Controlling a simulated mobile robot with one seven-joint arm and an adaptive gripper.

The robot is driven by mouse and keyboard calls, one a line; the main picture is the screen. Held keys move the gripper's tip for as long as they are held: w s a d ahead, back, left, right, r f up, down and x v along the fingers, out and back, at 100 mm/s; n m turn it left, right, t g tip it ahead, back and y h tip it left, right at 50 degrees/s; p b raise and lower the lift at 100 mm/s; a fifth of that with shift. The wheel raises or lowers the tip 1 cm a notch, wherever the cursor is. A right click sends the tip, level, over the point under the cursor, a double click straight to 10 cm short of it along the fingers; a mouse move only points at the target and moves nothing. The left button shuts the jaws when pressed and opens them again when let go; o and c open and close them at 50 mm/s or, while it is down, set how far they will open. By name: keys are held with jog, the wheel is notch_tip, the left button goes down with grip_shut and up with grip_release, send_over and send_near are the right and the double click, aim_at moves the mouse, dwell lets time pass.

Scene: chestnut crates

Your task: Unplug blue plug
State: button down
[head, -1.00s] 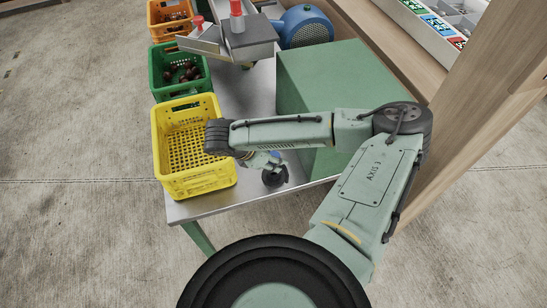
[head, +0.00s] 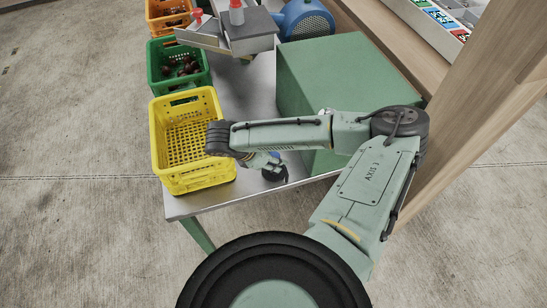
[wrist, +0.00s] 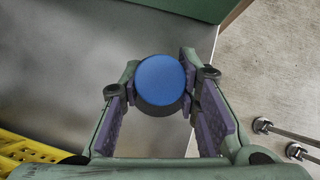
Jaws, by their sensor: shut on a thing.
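The blue plug (wrist: 160,82) has a round blue top and a dark lower body. In the wrist view it sits between the purple pads of my gripper (wrist: 158,88), which is shut on it. In the head view my gripper (head: 266,164) is over the near part of the metal table, right of the yellow crate and left of the green box. The arm hides most of the gripper there. Whatever lies under the plug is hidden, so I cannot tell whether it is seated in a socket or clear of one.
The yellow crate (head: 213,176) stands empty at the table's left edge. The green crate (head: 205,78) behind it holds chestnuts. A large green box (head: 350,75) stands right of my gripper. A wooden post (head: 480,100) rises at the right. Bare metal table (head: 185,207) lies in front.

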jog(key=c, duration=1.1)
grip_release()
